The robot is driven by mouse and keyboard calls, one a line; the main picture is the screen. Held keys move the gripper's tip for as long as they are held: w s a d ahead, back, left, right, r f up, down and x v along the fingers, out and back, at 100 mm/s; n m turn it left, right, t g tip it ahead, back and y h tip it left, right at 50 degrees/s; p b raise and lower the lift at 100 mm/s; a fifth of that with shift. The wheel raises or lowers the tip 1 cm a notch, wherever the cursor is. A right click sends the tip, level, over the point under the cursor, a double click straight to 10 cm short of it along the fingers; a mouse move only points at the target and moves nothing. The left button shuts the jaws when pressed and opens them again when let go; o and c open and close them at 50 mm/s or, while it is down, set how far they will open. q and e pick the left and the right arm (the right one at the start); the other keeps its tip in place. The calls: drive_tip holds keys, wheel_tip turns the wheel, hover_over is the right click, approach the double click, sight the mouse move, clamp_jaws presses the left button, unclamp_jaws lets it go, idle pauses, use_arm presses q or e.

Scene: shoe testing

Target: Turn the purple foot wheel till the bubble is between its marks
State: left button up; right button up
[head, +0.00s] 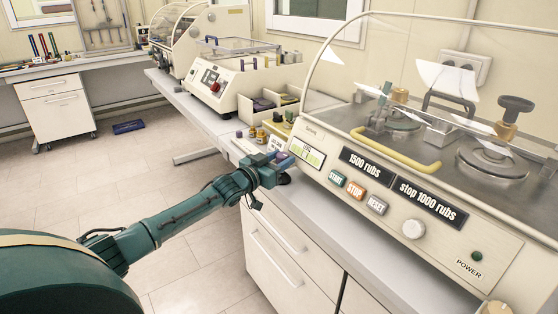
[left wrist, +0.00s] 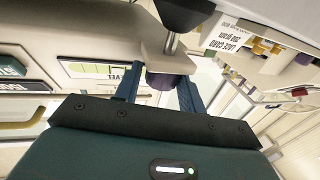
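The purple foot wheel (head: 283,158) is at the left front corner of the cream rub tester (head: 455,238), partly hidden by my left gripper (head: 273,172). In the left wrist view the purple wheel (left wrist: 162,82) lies between the two blue-green fingers of my left gripper (left wrist: 158,92). The fingers stand apart on either side of it, with a small gap showing on the left; contact on the right is unclear. My right gripper is out of view.
Drawers (head: 285,252) are below; the floor at left is open.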

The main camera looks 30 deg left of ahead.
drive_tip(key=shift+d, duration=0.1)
use_arm(q)
drive_tip(key=shift+s+a+f, duration=0.15)
drive_tip(key=shift+s, duration=0.35)
drive_tip(key=shift+s+a, duration=0.25)
drive_tip(key=shift+s, duration=1.75)
drive_tip(key=shift+s+a, duration=0.3)
drive_tip(key=shift+s, duration=1.75)
drive_tip(key=shift+s+a, duration=0.25)
drive_tip(key=shift+s, duration=1.75)
